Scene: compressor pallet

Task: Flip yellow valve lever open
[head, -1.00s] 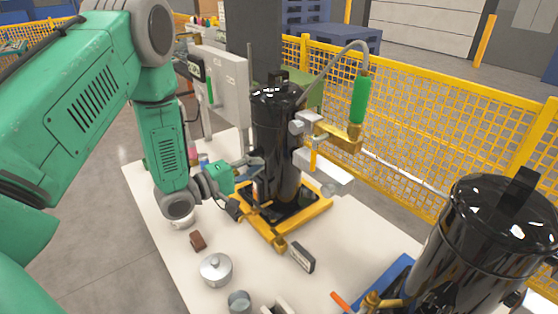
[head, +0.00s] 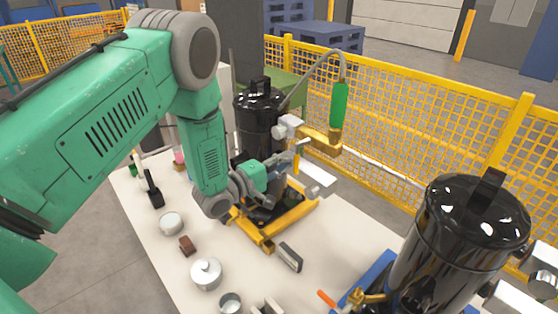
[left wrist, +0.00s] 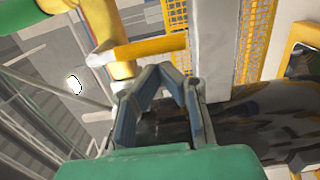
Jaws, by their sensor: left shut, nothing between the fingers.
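The yellow valve lever (head: 297,160) hangs below the brass fitting (head: 322,139) on the black compressor cylinder (head: 258,115). In the left wrist view the lever (left wrist: 150,47) lies crosswise just beyond my fingertips, with a pale end at the left. My left gripper (head: 293,159) is shut and empty beside the lever in the head view; it also shows in the left wrist view (left wrist: 162,72). I cannot tell whether it touches the lever. My left arm hides part of the cylinder. My right gripper is out of view.
A green hose grip (head: 339,104) rises above the fitting. A second black cylinder (head: 462,240) stands at the right front. A yellow mesh fence (head: 420,120) runs behind.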

